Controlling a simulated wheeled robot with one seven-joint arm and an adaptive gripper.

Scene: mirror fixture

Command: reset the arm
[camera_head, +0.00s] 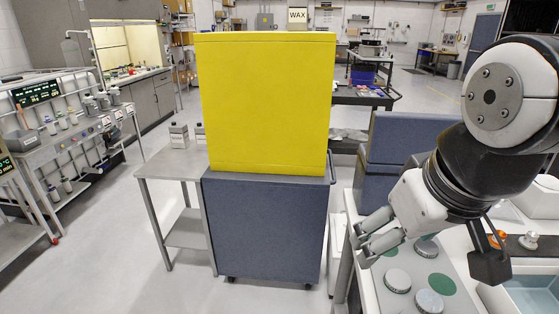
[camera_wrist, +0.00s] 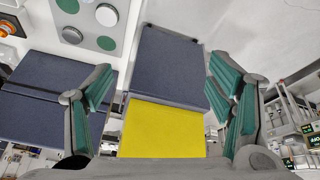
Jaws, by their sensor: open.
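My gripper (camera_head: 372,233) is at the right in the head view, at the end of my white and black arm. Its fingers point to the left, beside a light panel with round grey and green discs. In the wrist view my gripper (camera_wrist: 160,100) shows its two green-padded fingers wide apart, with nothing between the pads. Beyond them lie the blue-grey cart (camera_wrist: 172,65) and the yellow box (camera_wrist: 163,130), both apart from the fingers.
The yellow box (camera_head: 265,100) stands on the blue-grey cart (camera_head: 265,225) in the middle. A metal side table (camera_head: 165,168) with bottles is left of it. The disc panel (camera_head: 455,265) lies under my gripper. Open floor (camera_head: 105,245) shows at the left.

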